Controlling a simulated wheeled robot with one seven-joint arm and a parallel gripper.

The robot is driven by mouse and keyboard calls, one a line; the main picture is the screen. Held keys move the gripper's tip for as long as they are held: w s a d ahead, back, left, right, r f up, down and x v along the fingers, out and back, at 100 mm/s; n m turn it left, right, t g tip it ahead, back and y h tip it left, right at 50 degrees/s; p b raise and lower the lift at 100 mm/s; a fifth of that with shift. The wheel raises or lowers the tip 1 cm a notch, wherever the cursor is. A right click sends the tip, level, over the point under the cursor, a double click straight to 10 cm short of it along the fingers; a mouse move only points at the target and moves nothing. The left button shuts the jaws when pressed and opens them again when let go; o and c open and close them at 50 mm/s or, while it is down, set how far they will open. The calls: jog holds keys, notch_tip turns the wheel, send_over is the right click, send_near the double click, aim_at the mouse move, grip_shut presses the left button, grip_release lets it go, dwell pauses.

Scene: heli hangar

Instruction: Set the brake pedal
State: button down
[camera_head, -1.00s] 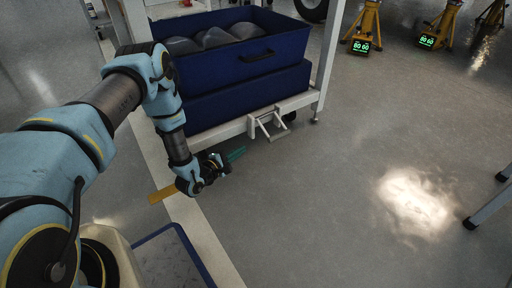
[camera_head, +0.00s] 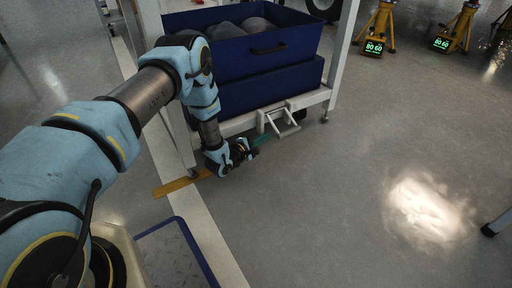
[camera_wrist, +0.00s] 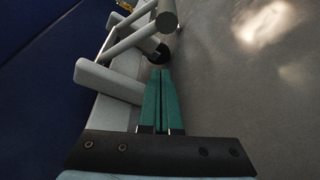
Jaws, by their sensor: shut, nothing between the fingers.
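The brake pedal (camera_head: 283,122) is a pale metal frame with two arms and a crossbar. It sticks out from the lower rail of the white cart (camera_head: 240,124). In the wrist view the pedal (camera_wrist: 112,82) lies just left of and beyond my fingers. My gripper (camera_head: 263,139) has green fingers and is low above the floor, close to the left side of the pedal. In the wrist view my gripper (camera_wrist: 160,76) is shut and empty, its tips near the pedal's arms. I cannot tell whether they touch it.
A blue crate (camera_head: 265,85) with grey rounded items sits on the cart. A dark caster (camera_wrist: 156,52) shows beyond the fingertips. Yellow stands (camera_head: 376,28) are at the back. A blue-edged tray (camera_head: 190,240) is at the lower middle.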

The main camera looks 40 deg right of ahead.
jog(key=shift+s+d+r+b, duration=0.25)
jog(key=shift+s+r, duration=0.2)
jog(key=shift+s, duration=0.4)
jog(key=shift+s+d+r+b, duration=0.1)
jog(key=shift+s+r+b, duration=0.3)
jog(key=shift+s, duration=0.45)
jog(key=shift+r, duration=0.15)
jog(key=shift+s+r+n+p, duration=0.15)
jog(key=shift+n+p, duration=0.15)
jog(key=shift+p, duration=0.3)
